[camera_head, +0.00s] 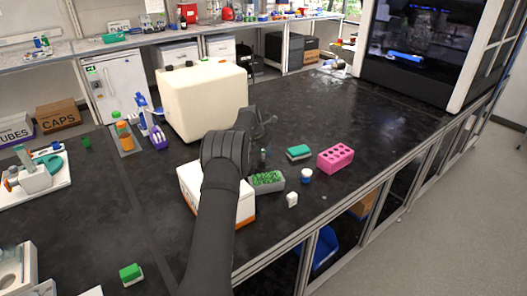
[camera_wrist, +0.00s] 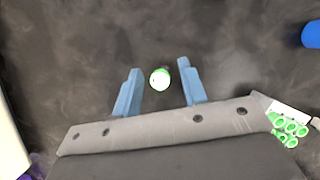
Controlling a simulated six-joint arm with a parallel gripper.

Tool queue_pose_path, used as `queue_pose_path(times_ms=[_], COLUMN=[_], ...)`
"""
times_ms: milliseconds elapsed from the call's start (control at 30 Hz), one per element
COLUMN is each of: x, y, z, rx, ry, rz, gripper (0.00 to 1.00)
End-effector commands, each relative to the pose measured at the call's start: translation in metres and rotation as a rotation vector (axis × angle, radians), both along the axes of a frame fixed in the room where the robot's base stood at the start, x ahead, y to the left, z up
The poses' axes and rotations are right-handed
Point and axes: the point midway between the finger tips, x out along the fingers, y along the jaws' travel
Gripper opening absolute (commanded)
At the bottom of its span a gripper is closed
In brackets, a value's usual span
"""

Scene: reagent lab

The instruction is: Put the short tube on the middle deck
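A short tube (camera_wrist: 160,79) with a pale green and white round top shows from above in the wrist view, on or over the dark bench. My gripper (camera_wrist: 160,68) is open, with one blue finger on each side of the tube and a gap on both sides. I cannot tell whether the fingertips are level with the tube or above it. In the head view my arm covers much of this area, and I cannot clearly pick out the fingers. I cannot tell which thing is the middle deck.
A box of green-capped tubes (camera_head: 267,181) stands near my arm; its tubes (camera_wrist: 290,128) show at the wrist view's lower right. A large cream block (camera_head: 205,100) stands behind. Bench is clear farther right.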

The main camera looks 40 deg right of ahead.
Motion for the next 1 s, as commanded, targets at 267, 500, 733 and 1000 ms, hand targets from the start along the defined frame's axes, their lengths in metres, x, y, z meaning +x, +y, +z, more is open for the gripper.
queue_pose_path(times_ms=[267,500,733,1000], x=[-0.004,-0.008,-0.011,-0.011], y=[0.017,0.035,0.043,0.044], z=[0.044,0.087,0.108,0.110], rx=[-0.002,-0.002,-0.001,0.000], ry=[-0.003,-0.002,-0.001,0.000], rz=[0.001,0.002,0.000,0.000], gripper=[0.39,0.39,0.39,0.39])
